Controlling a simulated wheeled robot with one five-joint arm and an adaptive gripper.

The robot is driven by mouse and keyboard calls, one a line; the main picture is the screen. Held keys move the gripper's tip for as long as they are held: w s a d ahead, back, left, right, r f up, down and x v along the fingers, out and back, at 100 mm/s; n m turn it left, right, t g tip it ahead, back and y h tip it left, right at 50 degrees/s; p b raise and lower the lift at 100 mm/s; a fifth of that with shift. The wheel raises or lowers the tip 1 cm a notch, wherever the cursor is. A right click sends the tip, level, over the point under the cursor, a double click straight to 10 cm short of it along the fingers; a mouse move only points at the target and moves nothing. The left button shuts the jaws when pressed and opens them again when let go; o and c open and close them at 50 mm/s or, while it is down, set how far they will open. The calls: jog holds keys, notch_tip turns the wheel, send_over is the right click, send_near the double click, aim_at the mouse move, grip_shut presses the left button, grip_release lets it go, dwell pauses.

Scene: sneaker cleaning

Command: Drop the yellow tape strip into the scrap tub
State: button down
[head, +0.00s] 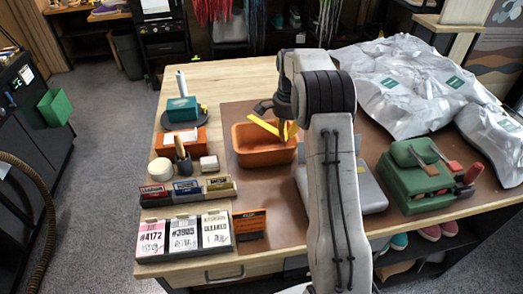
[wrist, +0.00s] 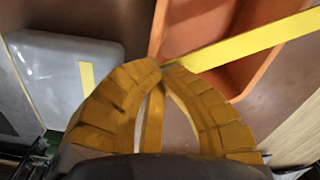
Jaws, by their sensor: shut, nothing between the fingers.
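The scrap tub (head: 262,157) is an open orange tub on the brown mat; it also shows in the wrist view (wrist: 195,32). A yellow tape strip (head: 263,125) lies slanted at the tub. In the wrist view the strip (wrist: 255,41) crosses the tub, with its near end by my fingertips; whether it touches them or rests on the rim is unclear. My gripper (head: 286,131) has yellow ribbed fingers, closed together at the tub's right side; they also show in the wrist view (wrist: 163,68). A second, short yellow strip (wrist: 87,76) lies on a grey pad.
The grey pad (head: 371,192) sits right of the tub, partly behind my arm. A green box (head: 411,185) with tools stands further right. Crumpled silvery sheets (head: 395,85) cover the back right. Label cards (head: 183,237) and small containers line the left.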

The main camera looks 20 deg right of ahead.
jog(key=shift+f+b, duration=0.5)
jog(key=shift+f, duration=0.45)
jog(key=c, duration=1.3)
grip_release()
jog(key=shift+c, duration=0.2)
notch_tip(320, 180, up, 12)
jog(key=shift+a+r, duration=0.1)
